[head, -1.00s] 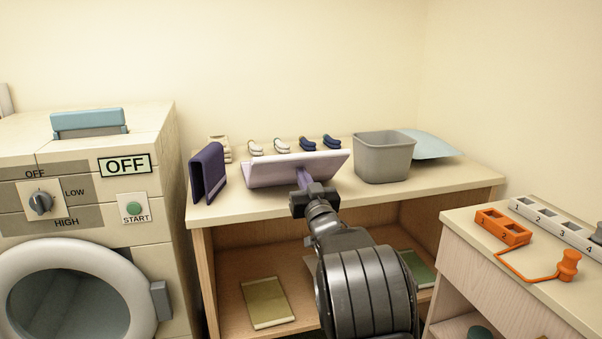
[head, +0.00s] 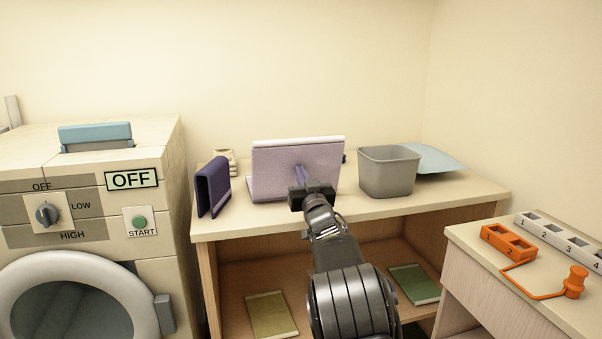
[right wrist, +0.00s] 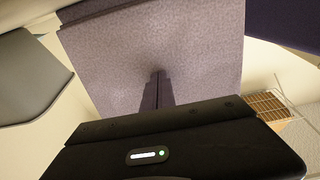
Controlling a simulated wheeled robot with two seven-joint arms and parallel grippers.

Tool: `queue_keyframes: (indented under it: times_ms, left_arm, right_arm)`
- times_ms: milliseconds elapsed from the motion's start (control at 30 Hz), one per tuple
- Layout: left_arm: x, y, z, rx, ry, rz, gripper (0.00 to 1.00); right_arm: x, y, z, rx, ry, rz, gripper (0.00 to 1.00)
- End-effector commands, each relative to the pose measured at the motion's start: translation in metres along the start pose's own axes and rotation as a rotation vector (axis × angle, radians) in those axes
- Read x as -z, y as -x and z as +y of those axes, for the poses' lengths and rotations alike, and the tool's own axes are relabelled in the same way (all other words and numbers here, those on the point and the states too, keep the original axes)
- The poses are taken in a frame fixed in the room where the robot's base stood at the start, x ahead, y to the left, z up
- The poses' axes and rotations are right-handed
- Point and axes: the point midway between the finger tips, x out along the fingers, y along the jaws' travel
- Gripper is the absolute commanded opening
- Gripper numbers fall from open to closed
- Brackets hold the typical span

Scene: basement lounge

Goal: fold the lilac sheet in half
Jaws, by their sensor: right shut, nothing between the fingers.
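The lilac sheet (head: 275,175) stands at the front middle of the table, its broad panel raised steeply and facing me, with a pale top edge. My right gripper (head: 300,170) is in front of this panel with its fingers shut and empty. In the right wrist view the fingertips (right wrist: 156,76) point at the lilac face (right wrist: 195,55) and look close to or against it; I cannot tell if they touch. What lies behind the panel is hidden. My left gripper is not in view.
A folded dark purple cloth (head: 213,186) stands left of the sheet on the table (head: 420,200). A grey bin (head: 388,172) is close on the right, with a pale blue sheet (head: 437,160) behind it. A washer (head: 160,240) stands left. An orange block (head: 508,242) sits on the right cabinet.

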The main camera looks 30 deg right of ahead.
Motion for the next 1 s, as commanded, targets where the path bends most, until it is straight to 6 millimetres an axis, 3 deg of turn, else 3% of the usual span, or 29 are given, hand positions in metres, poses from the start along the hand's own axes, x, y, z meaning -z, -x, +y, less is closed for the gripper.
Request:
queue_keyframes:
  times_ms: [467, 1000]
  left_arm:
    - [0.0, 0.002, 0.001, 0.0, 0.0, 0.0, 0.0]
    - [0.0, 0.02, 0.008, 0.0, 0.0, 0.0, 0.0]
  right_arm:
    - [0.0, -0.004, 0.0, 0.0, 0.001, 0.0, 0.0]
    - [-0.008, -0.042, 0.0, 0.0, 0.002, -0.001, 0.0]
